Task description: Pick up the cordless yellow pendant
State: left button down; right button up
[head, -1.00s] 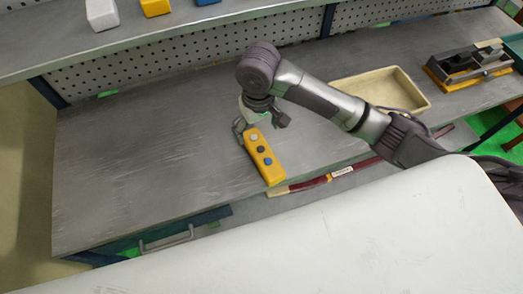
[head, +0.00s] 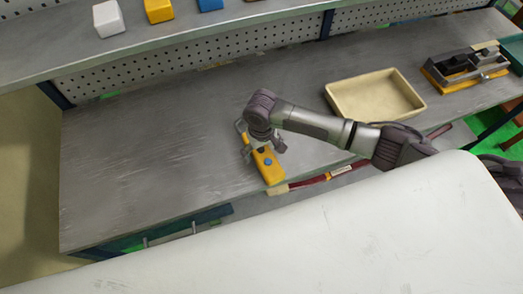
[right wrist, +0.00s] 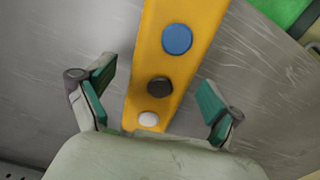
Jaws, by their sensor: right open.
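The yellow pendant (head: 268,170) lies on the grey workbench near its front edge, partly hidden by my right gripper in the head view. In the right wrist view the pendant (right wrist: 172,68) shows a blue, a black and a white button. My right gripper (head: 262,148) is open over the pendant's far end. In the right wrist view its two fingers with green pads (right wrist: 158,98) stand on either side of the pendant, with gaps on both sides. I cannot tell how high they are above the bench. My left gripper is not in view.
A red cable or strap (head: 312,180) with a label lies to the right along the bench's front edge. A cream tray (head: 345,110) and a yellow-based fixture (head: 462,84) stand further right. A shelf (head: 70,50) above holds white, yellow and blue blocks. The bench's left side is clear.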

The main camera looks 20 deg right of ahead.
jog(key=shift+f, duration=0.55)
jog(key=c, duration=1.7)
jog(key=shift+o, duration=0.2)
jog(key=shift+r, duration=0.15)
